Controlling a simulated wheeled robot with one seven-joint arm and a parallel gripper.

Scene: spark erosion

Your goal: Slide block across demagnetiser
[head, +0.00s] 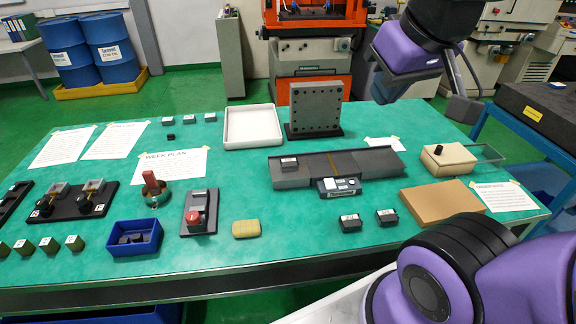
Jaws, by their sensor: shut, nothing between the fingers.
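The demagnetiser (377,161) is a long dark flat track in the middle of the green table, with a brownish stripe across its middle. A small dark block (289,161) with a white label sits on its left end. A small black unit (339,188) with a display stands at the track's front edge. My gripper (464,109) is in the upper right, over the far right part of the table, well away from the block. It is seen small and partly from behind, shut and empty. My wrist hides part of the background there.
Two dark labelled blocks (387,216) lie in front of the track. A brown flat box (441,205) and a beige box with a black knob (448,160) are to the right. A white tray (252,143) and drilled plate (316,109) stand behind. A blue bin (135,246) is front left.

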